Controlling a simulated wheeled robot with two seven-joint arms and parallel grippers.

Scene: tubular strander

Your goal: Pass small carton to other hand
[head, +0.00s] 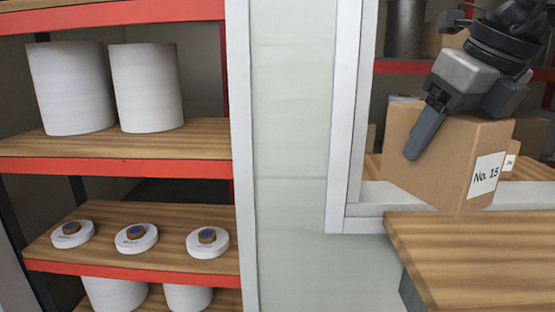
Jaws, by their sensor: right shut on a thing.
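The small carton (448,166) is a brown cardboard box with a white label reading "No. 15", at the right of the head view. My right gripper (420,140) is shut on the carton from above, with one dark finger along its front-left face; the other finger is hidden. The carton is slightly tilted and its lower corner shows close to the wooden tabletop. I cannot tell whether it touches the table. My left gripper is not in view.
A wooden table (480,250) lies at the lower right. A white window frame (345,110) stands behind the carton, with red shelves beyond. At left, a red-edged shelf (120,158) holds white cylinders (146,88) and several white discs (136,238).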

